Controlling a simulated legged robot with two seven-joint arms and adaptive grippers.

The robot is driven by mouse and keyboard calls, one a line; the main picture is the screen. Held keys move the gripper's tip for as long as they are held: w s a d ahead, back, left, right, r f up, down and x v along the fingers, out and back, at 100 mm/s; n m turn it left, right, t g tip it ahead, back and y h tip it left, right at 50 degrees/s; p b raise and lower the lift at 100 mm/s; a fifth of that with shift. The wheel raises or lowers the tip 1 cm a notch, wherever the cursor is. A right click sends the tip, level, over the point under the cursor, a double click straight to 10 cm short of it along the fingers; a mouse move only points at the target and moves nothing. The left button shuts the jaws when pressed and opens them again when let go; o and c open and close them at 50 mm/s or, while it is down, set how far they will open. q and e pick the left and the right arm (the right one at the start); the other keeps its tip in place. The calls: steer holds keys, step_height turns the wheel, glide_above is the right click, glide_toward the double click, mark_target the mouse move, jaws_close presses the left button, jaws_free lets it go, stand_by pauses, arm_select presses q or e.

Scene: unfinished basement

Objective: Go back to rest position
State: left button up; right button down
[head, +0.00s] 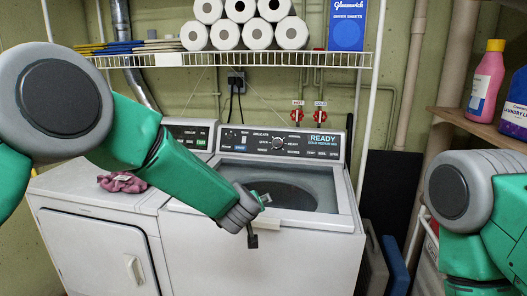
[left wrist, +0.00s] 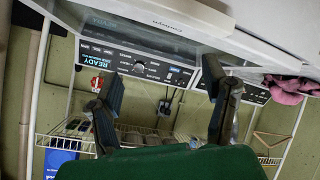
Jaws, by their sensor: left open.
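My left arm reaches in from the left in the head view. Its left gripper (head: 262,218) is over the front of the washing machine (head: 275,265), near the dark lid window. In the left wrist view the two fingers of the left gripper (left wrist: 163,80) are spread wide with nothing between them. My right arm shows at the right edge of the head view, but its gripper is out of the picture.
A crumpled pink cloth (head: 122,182) lies on the white dryer (head: 75,190). A wire shelf (head: 270,60) with paper rolls (head: 240,10) and a blue box (head: 347,25) hangs above. A wooden shelf (head: 480,128) on the right holds a pink bottle (head: 486,80) and a detergent jug (head: 515,108).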

arm_select(q)
steer(key=s+a+f+m+g+b, duration=0.1)
steer(key=s+a+f+g, duration=0.1)
steer(key=s+a+f, duration=0.35)
steer(key=s+a+f+m+g+y+b, duration=0.1)
steer(key=s+a+f, duration=0.2)
steer(key=s+f, duration=0.6)
steer(key=s+a+f+m+g+b, duration=0.15)
steer(key=s+a+f, duration=0.3)
steer(key=f, duration=0.55)
steer(key=s+a+f+g+b, duration=0.1)
steer(key=s+a, duration=0.3)
steer(key=s, duration=0.6)
steer(key=s+a+f+m+g+b, duration=0.1)
steer(key=s+a+f+g, duration=0.2)
steer(key=s, duration=0.7)
steer(key=s+a+f+g+b, duration=0.1)
steer(key=s+a+f, duration=0.3)
steer(key=s, duration=0.7)
steer(key=shift+a+f+g, duration=0.2)
steer(key=shift+a+g, duration=0.25)
steer(key=shift+g, duration=0.3)
